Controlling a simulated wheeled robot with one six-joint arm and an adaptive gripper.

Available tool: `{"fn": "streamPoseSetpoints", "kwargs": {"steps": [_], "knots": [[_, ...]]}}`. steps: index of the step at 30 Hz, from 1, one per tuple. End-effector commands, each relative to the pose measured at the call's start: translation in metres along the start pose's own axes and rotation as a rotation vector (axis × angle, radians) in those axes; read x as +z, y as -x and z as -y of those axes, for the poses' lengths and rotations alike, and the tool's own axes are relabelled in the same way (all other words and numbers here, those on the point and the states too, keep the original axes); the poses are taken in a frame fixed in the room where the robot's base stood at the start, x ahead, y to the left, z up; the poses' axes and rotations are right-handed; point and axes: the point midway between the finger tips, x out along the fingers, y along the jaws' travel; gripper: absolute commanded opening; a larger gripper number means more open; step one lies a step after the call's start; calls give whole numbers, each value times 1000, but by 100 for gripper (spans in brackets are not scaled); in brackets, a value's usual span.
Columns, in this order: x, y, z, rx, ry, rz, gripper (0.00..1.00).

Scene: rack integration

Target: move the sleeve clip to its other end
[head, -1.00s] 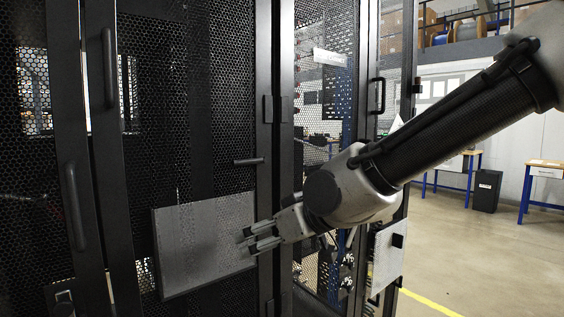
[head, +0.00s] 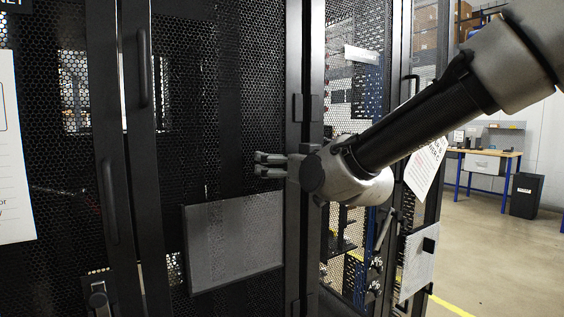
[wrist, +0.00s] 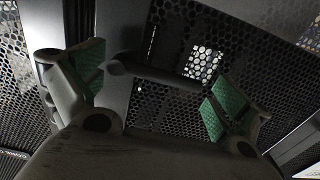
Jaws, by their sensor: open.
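I cannot pick out a sleeve clip for sure in either view. A short dark horizontal bar (wrist: 165,75) crosses the wrist view on the perforated black door, beyond and between my fingers; I cannot tell whether it is the clip. My gripper (head: 263,163) is in front of the rack door in the head view, fingers pointing left. In the wrist view my gripper (wrist: 152,88) has its two green-padded fingers spread wide, with nothing between the pads. My gripper and arm hide part of the door frame in the head view.
A grey rectangular panel (head: 234,243) is on the door below my gripper. Vertical door handles (head: 143,68) stand at the left. An open mesh door with a white sheet (head: 426,168) is at the right. Free floor (head: 500,250) and a workbench (head: 487,160) lie farther right.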

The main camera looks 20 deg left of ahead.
Motion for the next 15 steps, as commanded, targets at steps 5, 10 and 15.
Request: {"fn": "streamPoseSetpoints", "kwargs": {"steps": [5, 10, 15], "knots": [[0, -1, 0, 0, 0, 1, 100], [0, -1, 0, 0, 0, 1, 82], [0, -1, 1, -2, 1, 0, 51]]}}
